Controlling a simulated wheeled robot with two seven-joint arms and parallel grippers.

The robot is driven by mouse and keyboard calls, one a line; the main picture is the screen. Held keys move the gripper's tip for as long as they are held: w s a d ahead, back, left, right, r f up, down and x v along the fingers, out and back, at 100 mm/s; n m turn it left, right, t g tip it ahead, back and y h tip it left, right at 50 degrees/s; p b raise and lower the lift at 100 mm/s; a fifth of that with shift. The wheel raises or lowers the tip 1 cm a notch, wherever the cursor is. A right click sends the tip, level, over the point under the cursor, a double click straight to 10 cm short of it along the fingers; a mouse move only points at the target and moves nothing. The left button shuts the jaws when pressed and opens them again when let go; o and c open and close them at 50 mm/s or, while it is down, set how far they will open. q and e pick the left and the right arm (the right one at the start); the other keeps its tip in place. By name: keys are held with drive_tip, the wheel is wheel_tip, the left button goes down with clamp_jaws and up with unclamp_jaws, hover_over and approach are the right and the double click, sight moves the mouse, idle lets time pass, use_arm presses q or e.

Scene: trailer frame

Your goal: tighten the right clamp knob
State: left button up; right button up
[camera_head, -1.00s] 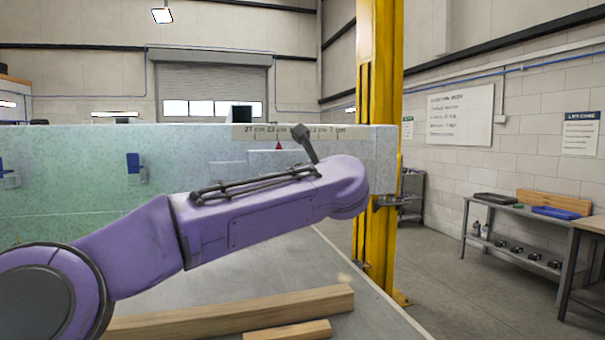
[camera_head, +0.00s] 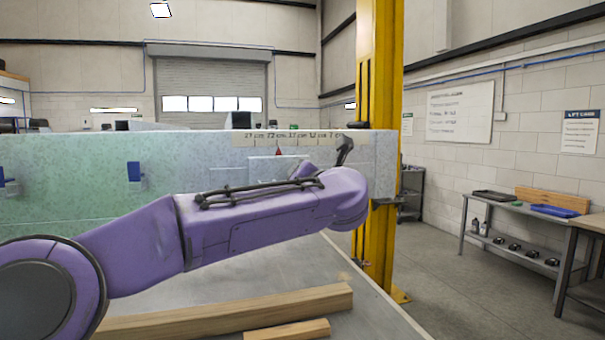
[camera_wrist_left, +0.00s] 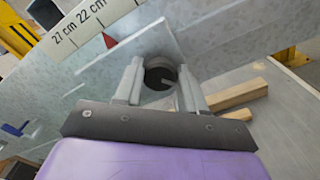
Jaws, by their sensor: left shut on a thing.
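The dark round knob (camera_wrist_left: 160,74) shows in the wrist view against the pale galvanised panel (camera_wrist_left: 215,50). My left gripper (camera_wrist_left: 158,84) is shut on this knob, with one grey finger on each side of it. In the head view my purple left arm reaches in from the left across the panel (camera_head: 90,175); its own wrist hides the fingers and the knob there. A scale strip (camera_head: 300,138) with centimetre marks and a red pointer (camera_head: 278,151) sits along the panel's top. My right gripper is in neither view.
Wooden beams (camera_head: 230,312) lie on the grey table in front of the panel. A yellow post (camera_head: 378,90) stands just past the panel's right end. Farther right, a metal shelf table (camera_head: 520,215) carries trays.

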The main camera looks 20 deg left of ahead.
use_arm(q)
drive_tip(key=shift+r+m+p, duration=0.1)
drive_tip(key=shift+m+p, duration=2.2)
drive_tip(key=shift+m, duration=1.9)
drive_tip(key=o, duration=1.1)
drive_tip(key=shift+d, duration=0.1)
